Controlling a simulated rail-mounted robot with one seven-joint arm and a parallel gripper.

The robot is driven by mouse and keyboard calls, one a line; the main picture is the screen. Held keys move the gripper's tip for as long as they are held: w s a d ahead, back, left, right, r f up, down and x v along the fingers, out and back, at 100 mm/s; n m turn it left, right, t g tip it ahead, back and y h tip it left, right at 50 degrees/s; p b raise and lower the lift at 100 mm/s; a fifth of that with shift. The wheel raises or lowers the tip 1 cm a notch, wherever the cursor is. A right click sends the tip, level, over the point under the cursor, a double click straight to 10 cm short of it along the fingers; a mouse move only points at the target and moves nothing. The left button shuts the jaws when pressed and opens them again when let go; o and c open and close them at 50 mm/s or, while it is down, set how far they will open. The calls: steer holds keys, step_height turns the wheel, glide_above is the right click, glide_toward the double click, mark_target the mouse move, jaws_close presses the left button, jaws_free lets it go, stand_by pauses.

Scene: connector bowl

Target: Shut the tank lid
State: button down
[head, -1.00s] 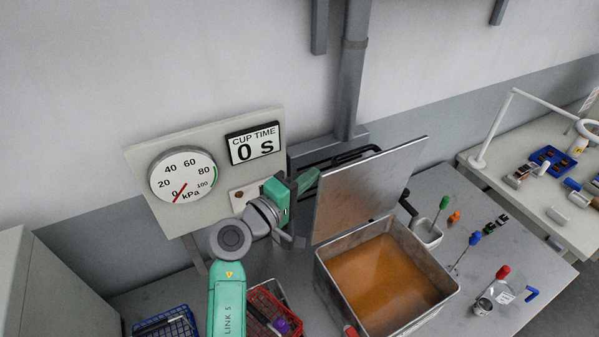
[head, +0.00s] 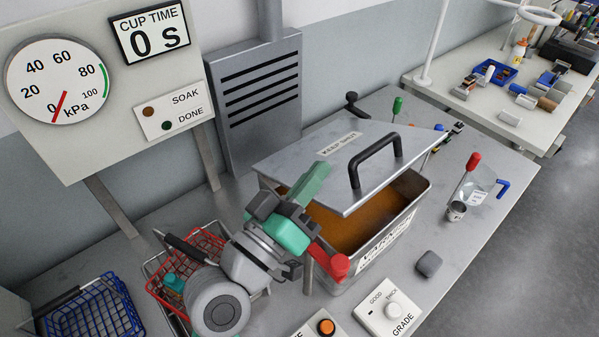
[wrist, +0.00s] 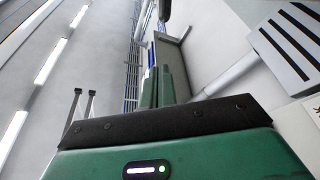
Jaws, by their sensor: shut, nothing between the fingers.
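The tank lid (head: 310,170) is a grey metal plate with a black handle (head: 375,160) and a "KEEP SHUT" label. In the head view it slopes over the tank (head: 408,200), partly closed, its front edge raised above the rim. Orange-brown liquid (head: 345,225) shows through the gap. My gripper (head: 318,178) is shut and empty at the lid's left edge; whether it touches the lid I cannot tell. The wrist view shows the green fingers (wrist: 158,86) together, with no lid recognisable.
A red wire basket (head: 190,262) and a blue one (head: 90,308) stand left of the tank. A red-ended handle (head: 338,266) is at the tank's front left. A grade dial box (head: 390,308) and a grey block (head: 428,263) lie in front.

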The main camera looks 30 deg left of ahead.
steer(key=shift+s+d+f+m+h+b, duration=0.2)
steer(key=shift+d+f+m+b, duration=0.2)
steer(key=shift+f+b, duration=0.3)
steer(key=shift+s+d+f+m+h+b, duration=0.1)
steer(key=shift+d+f+m+h+b, duration=0.2)
steer(key=shift+f+b, duration=0.35)
steer(key=shift+d, duration=0.15)
step_height(320, 180, up, 5)
steer(key=p, duration=0.4)
steer(key=a+f+b+v, duration=0.1)
steer(key=v, duration=0.9)
steer(key=shift+w+a+f+b, duration=0.2)
steer(key=shift+w+a+b, duration=0.05)
steer(key=shift+b, duration=0.1)
